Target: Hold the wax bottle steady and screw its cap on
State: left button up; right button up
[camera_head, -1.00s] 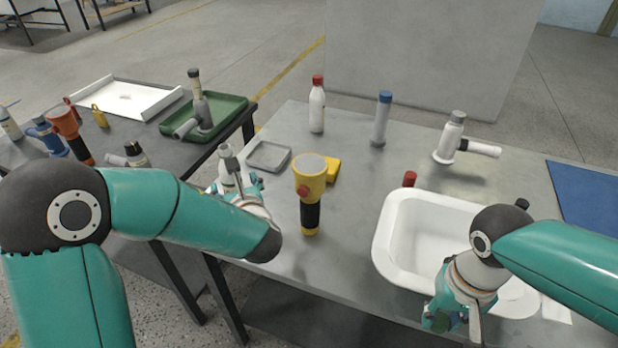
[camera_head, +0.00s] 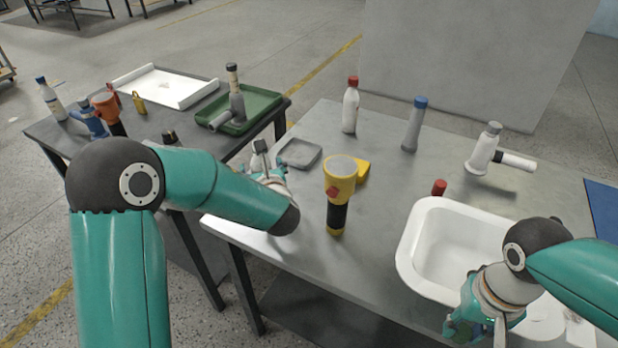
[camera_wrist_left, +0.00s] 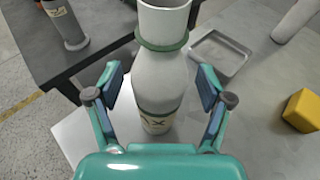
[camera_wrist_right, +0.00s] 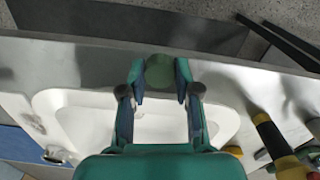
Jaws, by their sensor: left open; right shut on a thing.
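My left gripper (camera_wrist_left: 160,82) is open, with one finger on each side of the bottle and gaps between. In the head view the left gripper (camera_head: 264,160) is at the table's left side, and the arm hides most of the bottle. My right gripper (camera_wrist_right: 160,78) is shut on a round green cap (camera_wrist_right: 160,70), held over the front edge of the white basin (camera_wrist_right: 75,108).
A yellow flashlight (camera_head: 338,185) stands between the arms, with a yellow block (camera_head: 362,170) behind it. A grey tray (camera_head: 299,153), red-capped bottle (camera_head: 350,110), blue-capped bottle (camera_head: 414,128), grey-capped fitting (camera_head: 484,150) and red cap (camera_head: 439,187) are farther back.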

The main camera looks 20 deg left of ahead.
pick_arm(q)
grip_shut()
dwell(0.3)
jog(key=shift+r, duration=0.2)
